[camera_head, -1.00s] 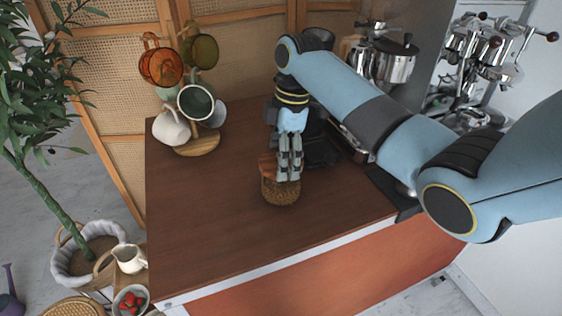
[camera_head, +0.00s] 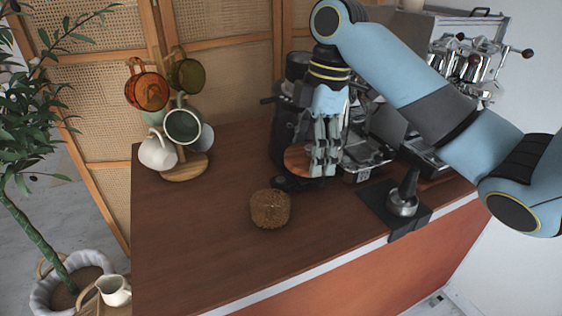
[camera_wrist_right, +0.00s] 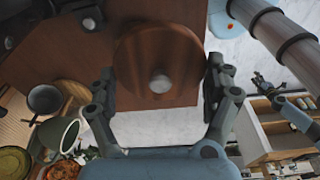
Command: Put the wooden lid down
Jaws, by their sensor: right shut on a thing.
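My right gripper (camera_head: 324,170) is shut on the round wooden lid (camera_head: 297,160), held above the counter in front of the coffee machine. In the right wrist view the lid (camera_wrist_right: 178,45) sits between the two fingers (camera_wrist_right: 160,90), with its pale knob towards the camera. The woven brown jar (camera_head: 270,209) stands on the counter, left of and nearer than the gripper, without the lid on it. What looks like my left gripper (camera_wrist_right: 262,82) shows small at the right of the wrist view; its jaw state is unclear. It is outside the head view.
The wooden counter (camera_head: 200,240) is bare around the jar and to its left. A mug tree (camera_head: 185,172) with several mugs stands at the back left. The coffee machine (camera_head: 365,160) is behind the gripper. A tamper (camera_head: 404,195) stands on a dark mat (camera_head: 375,198) at the right.

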